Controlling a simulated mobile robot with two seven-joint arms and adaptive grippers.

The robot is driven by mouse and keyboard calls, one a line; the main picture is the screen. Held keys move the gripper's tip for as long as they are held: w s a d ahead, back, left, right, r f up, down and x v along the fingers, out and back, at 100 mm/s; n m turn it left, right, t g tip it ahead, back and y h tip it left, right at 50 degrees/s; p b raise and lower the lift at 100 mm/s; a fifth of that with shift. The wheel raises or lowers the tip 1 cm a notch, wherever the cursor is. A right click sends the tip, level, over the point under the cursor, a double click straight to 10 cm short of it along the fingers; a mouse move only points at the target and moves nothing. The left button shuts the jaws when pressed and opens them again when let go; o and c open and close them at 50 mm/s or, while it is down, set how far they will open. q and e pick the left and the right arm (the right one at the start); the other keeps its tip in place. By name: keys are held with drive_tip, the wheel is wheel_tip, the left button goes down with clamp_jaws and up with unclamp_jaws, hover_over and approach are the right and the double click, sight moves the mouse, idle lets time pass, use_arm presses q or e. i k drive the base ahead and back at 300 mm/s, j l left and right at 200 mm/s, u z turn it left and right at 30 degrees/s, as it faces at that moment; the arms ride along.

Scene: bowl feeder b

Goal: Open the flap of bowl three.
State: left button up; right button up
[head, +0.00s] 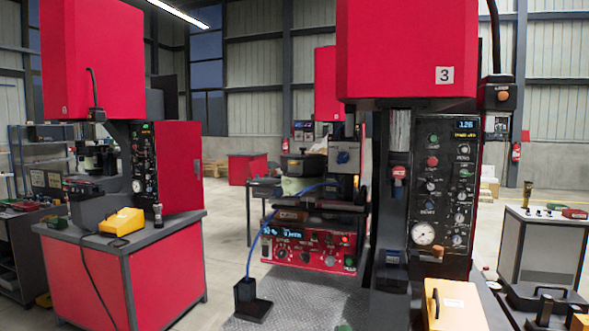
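A tall machine with a red upper housing (400,50) stands right of centre and carries a white label (445,75) with the number 3. Below the housing is a dark control panel (445,185) with a lit display, buttons and a round gauge. I cannot make out a bowl or a flap on this machine. Neither of my grippers is in view.
A red control box (312,246) with dials stands left of the machine. A red cabinet (125,280) with a yellow box (122,221) on top stands at the left. A yellow case (455,303) is at the front right. Grey floor is open between the machines.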

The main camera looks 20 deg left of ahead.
sight(293, 167)
drive_tip(key=i+j+z, duration=0.1)
drive_tip(key=j, duration=0.2)
drive_tip(key=i+j, duration=0.25)
drive_tip(key=i+j+z, duration=0.15)
drive_tip(key=j, duration=0.3)
drive_tip(key=i+j+z, duration=0.1)
drive_tip(key=j, duration=0.2)
drive_tip(key=j+z, duration=0.25)
drive_tip(key=j, duration=0.75)
drive_tip(key=i, duration=0.05)
